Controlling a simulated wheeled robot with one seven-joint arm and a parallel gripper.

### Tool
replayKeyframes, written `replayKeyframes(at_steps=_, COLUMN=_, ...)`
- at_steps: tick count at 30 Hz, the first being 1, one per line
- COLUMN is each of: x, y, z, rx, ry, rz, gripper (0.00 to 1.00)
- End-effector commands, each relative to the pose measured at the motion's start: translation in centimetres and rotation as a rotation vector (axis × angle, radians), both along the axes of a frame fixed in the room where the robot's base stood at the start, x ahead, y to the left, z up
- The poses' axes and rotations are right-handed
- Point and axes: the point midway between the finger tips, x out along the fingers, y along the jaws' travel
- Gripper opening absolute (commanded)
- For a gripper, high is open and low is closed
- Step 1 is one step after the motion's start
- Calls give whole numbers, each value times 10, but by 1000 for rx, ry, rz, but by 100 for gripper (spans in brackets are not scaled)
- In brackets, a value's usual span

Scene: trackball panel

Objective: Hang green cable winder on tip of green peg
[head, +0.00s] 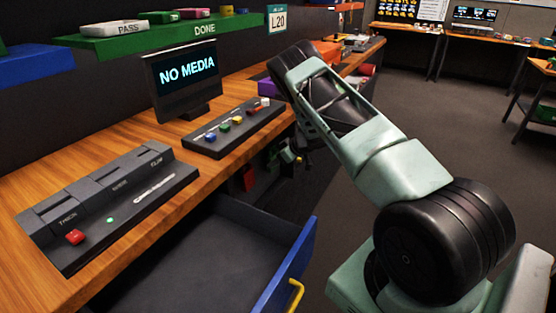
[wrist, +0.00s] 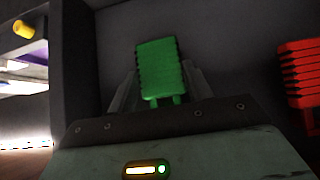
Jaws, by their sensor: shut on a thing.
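In the wrist view my gripper (wrist: 161,84) is shut on the green cable winder (wrist: 158,66), a ridged green block with short prongs at its lower end. The winder stands between the two grey fingers, in front of a plain dark surface. No green peg can be made out in the wrist view. In the head view my arm reaches to the desk's far front side, and the gripper is mostly hidden and too dark to read there.
A red ridged piece (wrist: 300,75) is at the right of the wrist view, and a yellow round-ended piece (wrist: 22,29) at upper left. In the head view an open drawer (head: 285,265) juts from the desk (head: 135,145). Floor (head: 400,105) beyond my arm is clear.

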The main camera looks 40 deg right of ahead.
Motion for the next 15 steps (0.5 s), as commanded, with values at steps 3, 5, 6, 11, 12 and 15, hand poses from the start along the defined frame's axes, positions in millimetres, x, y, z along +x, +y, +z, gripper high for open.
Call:
replayKeyframes(at_steps=3, x=0, y=0, z=0, rx=0, ry=0, rz=0, gripper=27)
replayKeyframes(at_steps=5, x=0, y=0, z=0, rx=0, ry=0, rz=0, gripper=27)
replayKeyframes(at_steps=6, x=0, y=0, z=0, rx=0, ry=0, rz=0, gripper=27)
replayKeyframes(at_steps=11, x=0, y=0, z=0, rx=0, ry=0, rz=0, gripper=75)
replayKeyframes(at_steps=12, x=0, y=0, z=0, rx=0, ry=0, rz=0, gripper=75)
replayKeyframes(at_steps=15, x=0, y=0, z=0, rx=0, ry=0, rz=0, gripper=75)
